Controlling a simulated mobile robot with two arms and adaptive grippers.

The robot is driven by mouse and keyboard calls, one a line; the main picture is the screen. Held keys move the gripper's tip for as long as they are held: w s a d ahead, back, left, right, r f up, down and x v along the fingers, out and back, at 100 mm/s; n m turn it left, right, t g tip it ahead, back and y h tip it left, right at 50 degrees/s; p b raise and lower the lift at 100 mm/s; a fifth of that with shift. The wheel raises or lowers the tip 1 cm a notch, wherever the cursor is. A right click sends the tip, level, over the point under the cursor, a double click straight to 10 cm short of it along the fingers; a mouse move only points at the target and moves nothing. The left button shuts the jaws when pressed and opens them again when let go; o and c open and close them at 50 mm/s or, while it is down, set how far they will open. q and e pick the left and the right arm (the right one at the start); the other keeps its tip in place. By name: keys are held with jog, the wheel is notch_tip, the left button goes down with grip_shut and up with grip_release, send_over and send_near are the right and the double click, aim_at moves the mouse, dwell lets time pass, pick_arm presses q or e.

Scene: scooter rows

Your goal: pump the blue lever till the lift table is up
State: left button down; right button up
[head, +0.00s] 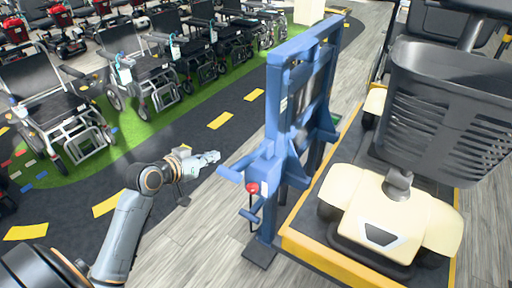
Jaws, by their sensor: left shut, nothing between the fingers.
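The lift table (335,262) has a yellow-edged platform that sits low, close to the floor. A cream scooter (385,212) with a dark basket stands on it. A tall blue frame (275,105) rises at its left end. A blue bar (230,173) sticks out to the left from this frame, above a red knob (252,188). My right gripper is out of view.
Several wheelchairs (150,75) stand in rows on green carpet at the upper left, with red scooters (62,35) behind. A dark lane with yellow dashes (220,120) runs between them and the lift. Bare wood floor (185,245) lies left of the frame.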

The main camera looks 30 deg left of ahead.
pick_arm(q)
jog(key=shift+s+r+g, duration=0.1)
jog(key=shift+r+g, duration=0.2)
jog(key=shift+r, duration=0.15)
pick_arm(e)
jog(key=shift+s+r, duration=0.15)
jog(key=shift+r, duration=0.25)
pick_arm(q)
jog(key=p+x, duration=0.2)
jog(key=x, duration=0.8)
jog(key=shift+d+r, duration=0.1)
jog(key=shift+r, duration=0.1)
notch_tip(320, 180, down, 3)
jog(key=shift+s+d+r+p, duration=0.15)
jog(key=shift+s+d+p, duration=0.05)
jog(key=shift+p, duration=0.25)
jog(key=shift+s+d+f, duration=0.1)
jog(key=shift+s+f, duration=0.15)
jog(key=shift+f, duration=0.5)
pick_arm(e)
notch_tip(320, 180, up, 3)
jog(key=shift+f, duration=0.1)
